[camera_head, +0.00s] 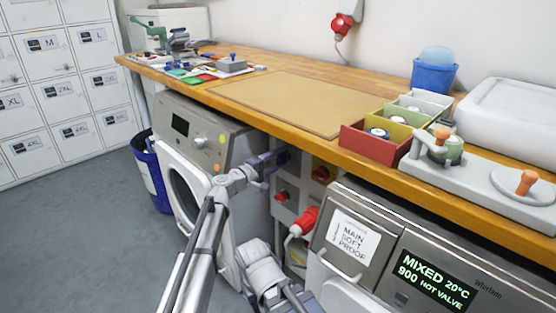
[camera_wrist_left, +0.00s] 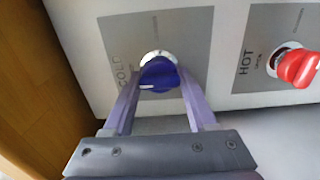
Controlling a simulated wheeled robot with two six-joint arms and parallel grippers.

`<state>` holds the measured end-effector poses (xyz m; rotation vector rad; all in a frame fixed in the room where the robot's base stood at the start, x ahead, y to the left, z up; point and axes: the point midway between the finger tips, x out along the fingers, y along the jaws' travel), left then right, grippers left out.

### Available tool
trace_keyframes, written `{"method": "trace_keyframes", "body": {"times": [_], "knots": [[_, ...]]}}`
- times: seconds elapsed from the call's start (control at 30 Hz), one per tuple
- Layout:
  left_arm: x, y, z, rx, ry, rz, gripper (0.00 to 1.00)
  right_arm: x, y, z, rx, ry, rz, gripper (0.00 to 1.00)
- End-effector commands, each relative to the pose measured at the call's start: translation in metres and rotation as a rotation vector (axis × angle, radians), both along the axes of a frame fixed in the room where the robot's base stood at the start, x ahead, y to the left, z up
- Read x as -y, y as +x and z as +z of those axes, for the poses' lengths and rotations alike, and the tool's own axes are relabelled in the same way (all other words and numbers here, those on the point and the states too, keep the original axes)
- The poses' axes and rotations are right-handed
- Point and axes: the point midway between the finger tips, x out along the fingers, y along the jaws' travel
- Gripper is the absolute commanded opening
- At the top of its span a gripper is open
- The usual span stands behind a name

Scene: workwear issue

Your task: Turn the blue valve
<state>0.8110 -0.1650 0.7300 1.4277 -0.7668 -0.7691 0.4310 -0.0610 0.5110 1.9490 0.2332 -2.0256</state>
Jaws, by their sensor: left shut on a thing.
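The blue valve (camera_wrist_left: 158,74) is a dark blue knob on a grey plate lettered COLD, in the wrist view. A pale mark shows on its lower left edge. My left gripper (camera_wrist_left: 161,88) has one purple finger on each side of the knob and is shut on it. In the head view, the left gripper (camera_head: 274,161) reaches under the bench edge to the wall panel, and its fingers largely hide the valve.
A red valve (camera_wrist_left: 297,68) on a plate lettered HOT is just right of the blue one. The wooden bench (camera_head: 285,100) overhangs, with a washing machine (camera_head: 197,135) left and a steel-fronted machine (camera_head: 400,245) right.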

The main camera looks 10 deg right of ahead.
Motion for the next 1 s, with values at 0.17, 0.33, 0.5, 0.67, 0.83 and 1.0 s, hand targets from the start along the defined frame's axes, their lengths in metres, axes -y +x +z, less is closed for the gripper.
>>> {"method": "trace_keyframes", "body": {"times": [0.17, 0.33, 0.5, 0.67, 0.83, 1.0], "knots": [[-0.0001, -0.0004, -0.0004, -0.011, -0.006, -0.001, 0.02, 0.0000, 0.0000, -0.0002, 0.000, 0.000, 0.000, 0.50], [-0.0001, -0.0003, -0.0003, -0.012, -0.007, -0.001, 0.02, 0.0000, 0.0000, -0.0002, 0.000, 0.000, 0.000, 0.50], [-0.0001, -0.0003, -0.0003, -0.011, -0.006, 0.000, 0.60, 0.0000, 0.0000, -0.0002, 0.000, 0.000, 0.000, 0.50], [-0.0001, -0.0003, -0.0003, -0.011, -0.007, 0.000, 0.78, 0.0000, 0.0000, -0.0002, 0.000, 0.000, 0.000, 0.50], [-0.0001, -0.0002, -0.0002, -0.010, -0.007, 0.000, 0.88, 0.0000, 0.0000, -0.0001, 0.000, 0.000, 0.000, 0.50], [-0.0004, -0.0003, -0.0001, -0.010, -0.007, 0.000, 0.88, 0.0000, 0.0000, -0.0001, 0.000, 0.000, 0.000, 0.50]]}}
